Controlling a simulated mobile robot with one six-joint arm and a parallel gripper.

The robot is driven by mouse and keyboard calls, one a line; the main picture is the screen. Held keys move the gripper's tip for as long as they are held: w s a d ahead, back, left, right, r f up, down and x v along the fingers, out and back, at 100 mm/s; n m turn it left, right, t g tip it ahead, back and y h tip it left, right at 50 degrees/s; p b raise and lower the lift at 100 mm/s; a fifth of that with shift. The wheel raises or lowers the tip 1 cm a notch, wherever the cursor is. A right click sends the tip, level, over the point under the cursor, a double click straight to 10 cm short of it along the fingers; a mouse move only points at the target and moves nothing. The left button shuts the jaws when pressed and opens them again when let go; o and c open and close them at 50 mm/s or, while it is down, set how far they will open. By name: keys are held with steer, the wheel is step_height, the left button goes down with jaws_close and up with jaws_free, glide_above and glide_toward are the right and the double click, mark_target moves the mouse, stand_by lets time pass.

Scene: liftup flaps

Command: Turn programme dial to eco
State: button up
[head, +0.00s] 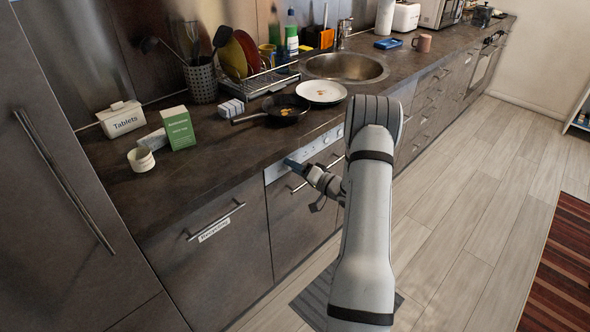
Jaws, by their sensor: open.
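The dishwasher's pale control panel (325,143) runs along the top of a dark front just below the worktop edge. Small controls show on its right part, but I cannot read any markings or pick out the eco position. My gripper (291,164) is at the left part of the panel and hides some of it. The jaws are open, with a bluish fingertip close to the panel; I cannot tell whether it touches. The programme dial is not clearly visible; it may be behind my gripper or among the small controls.
A bar handle (300,187) sits just below the panel, close to my gripper. A frying pan (284,108) and a white plate (321,92) lie on the worktop above. A drawer labelled Recycling (213,230) is at left. The floor at right (470,210) is clear.

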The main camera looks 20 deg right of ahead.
steer(key=v, duration=0.7)
steer(key=shift+s+d, duration=0.15)
steer(key=shift+s, duration=0.2)
